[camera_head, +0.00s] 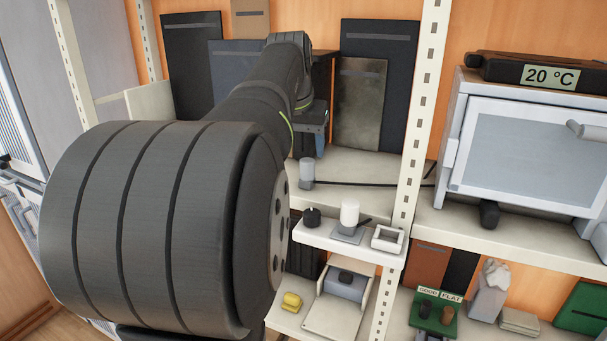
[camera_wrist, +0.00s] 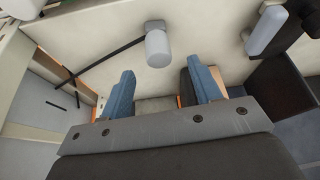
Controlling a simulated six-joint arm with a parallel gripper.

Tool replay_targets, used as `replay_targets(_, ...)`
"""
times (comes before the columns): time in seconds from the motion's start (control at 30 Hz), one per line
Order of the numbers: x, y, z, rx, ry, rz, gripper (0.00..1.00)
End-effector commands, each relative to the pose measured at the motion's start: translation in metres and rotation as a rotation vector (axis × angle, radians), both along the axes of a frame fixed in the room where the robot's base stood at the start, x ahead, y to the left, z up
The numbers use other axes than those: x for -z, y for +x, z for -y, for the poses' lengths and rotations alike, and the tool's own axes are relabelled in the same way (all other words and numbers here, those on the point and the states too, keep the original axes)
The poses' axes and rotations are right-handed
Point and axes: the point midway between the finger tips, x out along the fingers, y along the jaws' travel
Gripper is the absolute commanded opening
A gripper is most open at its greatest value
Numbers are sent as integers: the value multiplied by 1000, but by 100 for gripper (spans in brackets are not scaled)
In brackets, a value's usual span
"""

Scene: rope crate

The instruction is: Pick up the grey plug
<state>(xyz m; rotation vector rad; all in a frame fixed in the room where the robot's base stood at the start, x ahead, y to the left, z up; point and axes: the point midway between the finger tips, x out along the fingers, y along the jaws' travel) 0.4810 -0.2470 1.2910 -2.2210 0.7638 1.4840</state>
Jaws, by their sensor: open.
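The grey plug (camera_head: 306,174) is a small, light grey cylinder standing on the shelf in the head view. A black cable runs from it to the right along the shelf. In the wrist view the plug (camera_wrist: 158,46) shows beyond my fingertips, near the middle, with its cable going left. My gripper (camera_wrist: 163,72) is open, with two blue fingers spread apart and nothing between them. In the head view the gripper (camera_head: 320,146) is above and just behind or beside the plug, partly hidden by my arm. The fingers do not appear to touch the plug.
A white upright post (camera_head: 423,90) stands right of the plug. A lower ledge (camera_head: 330,237) holds a white cylinder (camera_head: 349,212), a black knob (camera_head: 312,217) and a small square frame (camera_head: 388,238). Dark panels (camera_head: 362,103) stand behind. An oven-like box (camera_head: 530,150) is at right.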

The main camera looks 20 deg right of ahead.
Motion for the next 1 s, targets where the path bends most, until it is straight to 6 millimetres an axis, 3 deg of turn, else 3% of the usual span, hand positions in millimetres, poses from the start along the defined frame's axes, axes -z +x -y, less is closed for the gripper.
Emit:
replay_targets(0.27, 20, 6, 6, 1, 1, -2, 58)
replay_targets(0.53, 55, 18, 17, 1, 1, -2, 58)
replay_targets(0.83, 60, 20, 19, 1, 0, 1, 58)
replay_targets(1.0, 60, 20, 19, 1, 0, 1, 26)
